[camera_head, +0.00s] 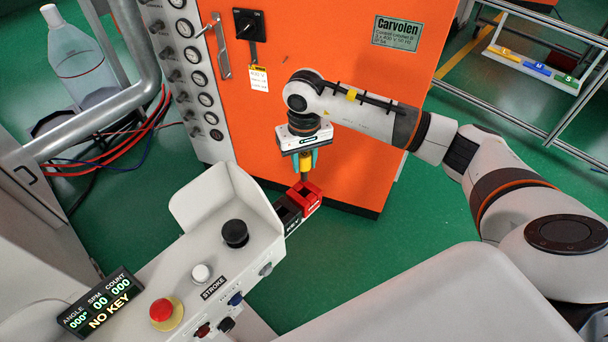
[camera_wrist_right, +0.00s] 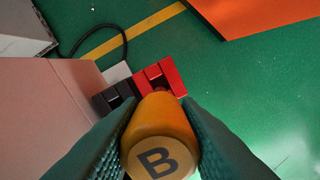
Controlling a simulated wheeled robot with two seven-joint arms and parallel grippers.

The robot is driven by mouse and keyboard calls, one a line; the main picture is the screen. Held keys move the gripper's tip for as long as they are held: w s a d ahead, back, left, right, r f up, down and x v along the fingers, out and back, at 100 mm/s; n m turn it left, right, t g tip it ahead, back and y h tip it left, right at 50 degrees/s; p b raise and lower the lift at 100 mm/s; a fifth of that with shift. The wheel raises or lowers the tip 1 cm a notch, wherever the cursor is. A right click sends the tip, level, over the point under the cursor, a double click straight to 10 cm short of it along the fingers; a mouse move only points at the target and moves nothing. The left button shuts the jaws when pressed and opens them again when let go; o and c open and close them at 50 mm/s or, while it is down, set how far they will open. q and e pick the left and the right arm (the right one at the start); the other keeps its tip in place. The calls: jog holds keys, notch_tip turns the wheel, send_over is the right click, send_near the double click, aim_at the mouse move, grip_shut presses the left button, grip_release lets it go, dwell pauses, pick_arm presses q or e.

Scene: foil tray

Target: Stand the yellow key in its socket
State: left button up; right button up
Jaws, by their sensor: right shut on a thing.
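My right gripper (camera_head: 304,160) is shut on the yellow key (camera_head: 304,165), with teal fingers on its two sides. The key points downward, close above a red block (camera_head: 307,193) at the end of the control console. In the right wrist view the key (camera_wrist_right: 158,125) shows a round end marked "B" between the gripper's fingers (camera_wrist_right: 160,150). The red block (camera_wrist_right: 172,75) and a black block (camera_wrist_right: 112,98) lie beyond it; the key partly hides them. A black block (camera_head: 287,212) lettered "KEY" adjoins the red one. I cannot tell whether the key touches either block. My left gripper is not in view.
The console (camera_head: 215,262) carries a black knob (camera_head: 235,233), a red button (camera_head: 162,312) and a display (camera_head: 101,303) reading "NO KEY". A raised guard (camera_head: 208,205) stands beside the blocks. An orange cabinet (camera_head: 290,50) stands behind. Green floor shows right of the blocks.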

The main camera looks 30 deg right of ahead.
jog(key=shift+r, duration=0.9)
jog(key=shift+r+p, duration=1.2)
jog(key=shift+r, duration=1.45)
